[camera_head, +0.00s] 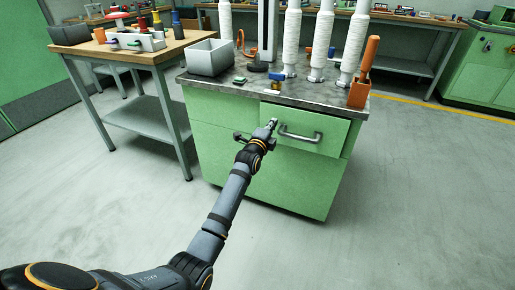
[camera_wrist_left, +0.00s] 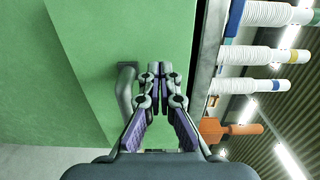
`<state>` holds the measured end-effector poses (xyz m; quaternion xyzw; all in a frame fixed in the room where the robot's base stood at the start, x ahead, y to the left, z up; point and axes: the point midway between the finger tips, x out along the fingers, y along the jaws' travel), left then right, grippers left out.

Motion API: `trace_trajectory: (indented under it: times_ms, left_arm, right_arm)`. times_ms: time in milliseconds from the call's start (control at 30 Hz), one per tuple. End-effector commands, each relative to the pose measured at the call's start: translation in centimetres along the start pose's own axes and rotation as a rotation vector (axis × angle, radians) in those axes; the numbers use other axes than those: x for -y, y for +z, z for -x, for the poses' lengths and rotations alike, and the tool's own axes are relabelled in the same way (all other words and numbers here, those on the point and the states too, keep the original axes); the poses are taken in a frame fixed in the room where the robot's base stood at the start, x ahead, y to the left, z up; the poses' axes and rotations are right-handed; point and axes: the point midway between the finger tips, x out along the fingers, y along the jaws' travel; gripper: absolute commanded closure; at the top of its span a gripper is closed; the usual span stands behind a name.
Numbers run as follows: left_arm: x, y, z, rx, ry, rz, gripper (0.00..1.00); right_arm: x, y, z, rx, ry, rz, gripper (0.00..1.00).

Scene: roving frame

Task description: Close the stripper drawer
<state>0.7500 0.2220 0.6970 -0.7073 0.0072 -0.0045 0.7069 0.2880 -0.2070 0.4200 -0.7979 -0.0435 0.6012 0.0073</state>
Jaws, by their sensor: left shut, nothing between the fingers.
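The green cabinet (camera_head: 262,187) has a drawer (camera_head: 333,134) at its upper right with a grey bar handle (camera_head: 300,135). This drawer front stands out a little from the cabinet, so it looks partly open. My left gripper (camera_head: 271,124) is shut and empty at the left part of this front, beside the handle. In the left wrist view the closed fingertips (camera_wrist_left: 160,69) point at the green front (camera_wrist_left: 120,30), with the handle (camera_wrist_left: 126,88) just left of them. I cannot tell whether they touch it. My right gripper is out of view.
The cabinet's grey top (camera_head: 327,96) carries a grey bin (camera_head: 209,58), several white wrapped columns and an orange holder (camera_head: 364,75). A wooden-topped table (camera_head: 150,56) stands close on the left. The floor in front is clear.

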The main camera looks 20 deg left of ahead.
Motion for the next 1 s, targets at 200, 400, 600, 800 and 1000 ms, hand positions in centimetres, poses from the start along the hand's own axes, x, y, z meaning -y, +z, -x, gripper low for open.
trace_trajectory:
  times_ms: [200,400,600,800,1000]
  left_arm:
    - [0.3,0.1,5.2,0.001,0.002,-0.001,1.0]
    - [0.2,0.1,8.8,0.001,0.0,-0.001,1.0]
    - [0.1,0.1,10.0,0.001,-0.001,-0.001,1.0]
    - [0.0,0.1,10.1,0.001,0.0,0.0,1.0]
    - [-6.0,-0.1,13.4,0.018,0.214,0.223,1.0]
  right_arm:
    - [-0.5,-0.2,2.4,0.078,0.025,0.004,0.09]
    - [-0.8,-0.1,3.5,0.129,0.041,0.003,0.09]
    - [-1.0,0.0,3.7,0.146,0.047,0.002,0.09]
    - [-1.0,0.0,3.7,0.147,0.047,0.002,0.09]
    - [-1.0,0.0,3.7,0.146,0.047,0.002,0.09]
